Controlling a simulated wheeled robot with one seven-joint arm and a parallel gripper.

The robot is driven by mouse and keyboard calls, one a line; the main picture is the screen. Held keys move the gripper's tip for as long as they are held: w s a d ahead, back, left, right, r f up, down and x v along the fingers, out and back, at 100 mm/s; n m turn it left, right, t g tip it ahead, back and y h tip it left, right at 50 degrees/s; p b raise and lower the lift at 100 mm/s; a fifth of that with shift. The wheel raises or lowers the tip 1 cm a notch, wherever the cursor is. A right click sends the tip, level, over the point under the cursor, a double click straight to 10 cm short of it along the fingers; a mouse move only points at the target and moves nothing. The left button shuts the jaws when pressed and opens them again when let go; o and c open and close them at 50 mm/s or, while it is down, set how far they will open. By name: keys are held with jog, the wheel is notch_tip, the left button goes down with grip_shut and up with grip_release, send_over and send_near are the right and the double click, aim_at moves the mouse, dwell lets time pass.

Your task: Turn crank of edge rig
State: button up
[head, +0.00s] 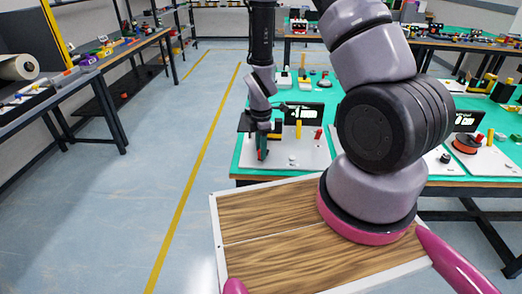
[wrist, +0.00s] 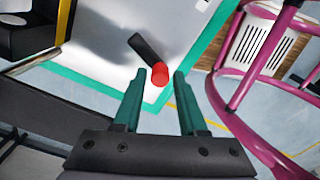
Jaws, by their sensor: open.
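The edge rig is a white plate (head: 310,154) near the left front corner of the green-topped table. Its crank shows in the wrist view as a short black arm (wrist: 145,48) ending in a round red knob (wrist: 160,75). My gripper (wrist: 159,76) has two green fingers, open, one on each side of the knob as seen from the wrist. I cannot tell whether a finger touches it. In the head view my gripper (head: 262,147) points down over the plate's left side, hiding most of the crank.
The rig has a dark display (head: 303,114) with light marks, a yellow post (head: 299,130) and a red piece (head: 318,133). Another rig with an orange-red disc (head: 466,143) stands to the right. The table's green edge (wrist: 85,72) runs close by. Open floor (head: 170,150) lies left.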

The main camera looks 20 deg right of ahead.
notch_tip(320, 180, up, 10)
dwell(0.4)
